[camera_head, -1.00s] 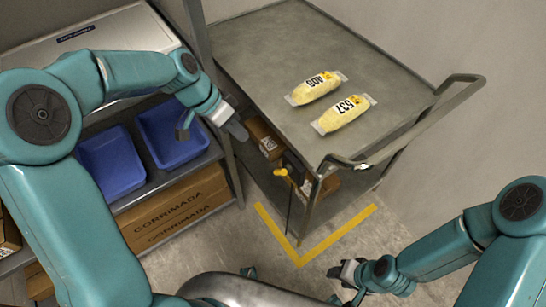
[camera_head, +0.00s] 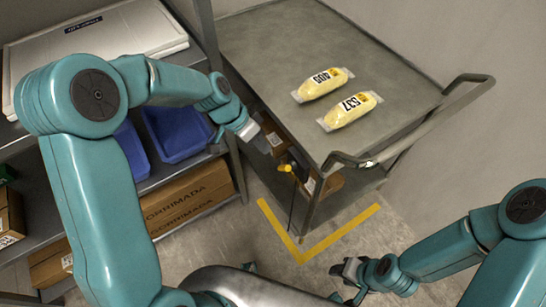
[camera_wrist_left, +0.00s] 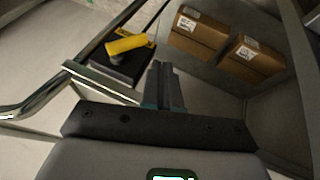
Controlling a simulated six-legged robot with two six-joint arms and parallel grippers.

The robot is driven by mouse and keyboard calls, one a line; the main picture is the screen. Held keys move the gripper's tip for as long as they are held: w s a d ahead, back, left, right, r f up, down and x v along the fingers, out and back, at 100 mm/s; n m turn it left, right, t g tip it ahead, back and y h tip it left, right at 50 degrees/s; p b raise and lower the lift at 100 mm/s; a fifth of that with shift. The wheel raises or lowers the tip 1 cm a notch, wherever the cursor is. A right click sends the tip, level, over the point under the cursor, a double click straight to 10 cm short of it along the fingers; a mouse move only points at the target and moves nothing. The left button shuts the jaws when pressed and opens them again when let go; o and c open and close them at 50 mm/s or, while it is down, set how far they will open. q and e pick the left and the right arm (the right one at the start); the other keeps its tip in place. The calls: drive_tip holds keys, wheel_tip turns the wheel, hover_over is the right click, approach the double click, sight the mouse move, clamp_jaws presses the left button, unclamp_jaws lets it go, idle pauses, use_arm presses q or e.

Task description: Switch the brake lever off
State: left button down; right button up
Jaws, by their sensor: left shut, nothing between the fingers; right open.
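The brake lever (camera_head: 286,168) has a yellow handle and is low at the near corner of the grey cart (camera_head: 270,50), below its top. In the left wrist view the yellow brake lever (camera_wrist_left: 128,44) lies on a black block, up and left of my fingertips. My left gripper (camera_head: 257,137) is shut and empty beside the cart's left side, up and left of the lever in the head view. Its closed fingers (camera_wrist_left: 162,75) show apart from the lever in the wrist view. My right gripper (camera_head: 347,272) is open and empty over the floor at lower right.
Two yellow bags (camera_head: 350,110) lie on the cart top. Brown boxes (camera_wrist_left: 200,33) sit on its lower shelf. A push handle (camera_head: 440,115) sticks out on the right. A rack with blue bins (camera_head: 175,130) and cartons stands left. Yellow tape (camera_head: 300,255) marks the floor.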

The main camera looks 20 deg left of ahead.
sight(287, 167)
use_arm(q)
drive_tip(key=shift+s+d+f, duration=0.3)
drive_tip(key=shift+d+f, duration=0.55)
drive_tip(key=shift+d, duration=0.05)
drive_tip(key=shift+s+d+f, duration=0.25)
drive_tip(key=shift+d+f, duration=0.6)
drive_tip(key=shift+d, duration=0.05)
drive_tip(key=shift+f+b, duration=0.2)
drive_tip(key=shift+b, duration=0.3)
drive_tip(key=shift+f+h+b, duration=0.1)
drive_tip(key=shift+h+b, duration=0.25)
drive_tip(key=shift+h, duration=0.05)
drive_tip(key=f+n+g+h+b, duration=0.1)
drive_tip(key=g+h+b, duration=0.1)
drive_tip(key=h+b, duration=0.1)
drive_tip(key=s+d+f+n+g+h+b, duration=0.1)
drive_tip(key=g+h+b, duration=0.1)
drive_tip(key=h+b, duration=0.1)
drive_tip(key=f+n+g+h+b, duration=0.1)
drive_tip(key=g+h+b, duration=0.1)
drive_tip(key=h+b, duration=0.1)
drive_tip(key=shift+s+d+f+h+b, duration=0.15)
drive_tip(key=shift+d+f+h+b, duration=0.1)
drive_tip(key=shift+f+h+b, duration=0.2)
drive_tip(key=shift+d, duration=0.1)
